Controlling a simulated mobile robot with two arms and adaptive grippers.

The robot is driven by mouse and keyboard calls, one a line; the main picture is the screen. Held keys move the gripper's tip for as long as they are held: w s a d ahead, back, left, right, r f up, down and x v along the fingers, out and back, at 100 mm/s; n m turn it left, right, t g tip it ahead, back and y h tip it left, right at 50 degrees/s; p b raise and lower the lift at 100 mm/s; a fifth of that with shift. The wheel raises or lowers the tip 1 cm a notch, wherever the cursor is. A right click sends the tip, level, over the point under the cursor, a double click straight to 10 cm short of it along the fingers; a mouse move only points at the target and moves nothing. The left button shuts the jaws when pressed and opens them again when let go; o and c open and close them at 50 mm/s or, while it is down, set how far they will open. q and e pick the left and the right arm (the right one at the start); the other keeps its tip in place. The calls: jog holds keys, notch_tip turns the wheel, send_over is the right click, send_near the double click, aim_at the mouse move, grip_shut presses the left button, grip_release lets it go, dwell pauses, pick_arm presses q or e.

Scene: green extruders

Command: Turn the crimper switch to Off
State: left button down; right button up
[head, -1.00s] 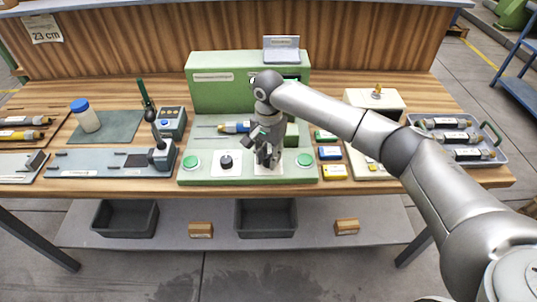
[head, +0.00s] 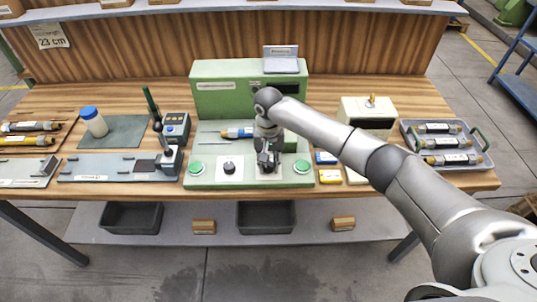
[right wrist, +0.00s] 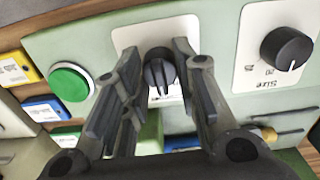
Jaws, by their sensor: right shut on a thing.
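The crimper switch is a black knob (right wrist: 160,70) on a white plate, which also shows in the head view (head: 262,181). In the right wrist view the knob sits between the fingers of my right gripper (right wrist: 158,62), which is shut on it. In the head view my right gripper (head: 268,163) points down over this plate and hides the knob. The knob's lettering is mostly covered by the fingers. The green crimper housing (head: 222,101) stands behind. My left gripper is in no view.
A second black knob (right wrist: 286,48), labelled Size, is beside the switch and shows in the head view (head: 229,166). Green buttons (head: 195,167) (head: 302,166) flank the panel. A yellow box (head: 331,176) lies right of it. A tray of extruders (head: 408,137) stands further right.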

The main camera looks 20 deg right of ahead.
jog(key=n+p, duration=0.1)
jog(key=n, duration=0.1)
jog(key=shift+r+n, duration=0.1)
jog(key=shift+n, duration=0.2)
jog(key=shift+n+p, duration=0.85)
jog(key=shift+n, duration=0.55)
jog(key=o, duration=1.1)
jog(key=shift+c, duration=0.2)
notch_tip(320, 180, up, 12)
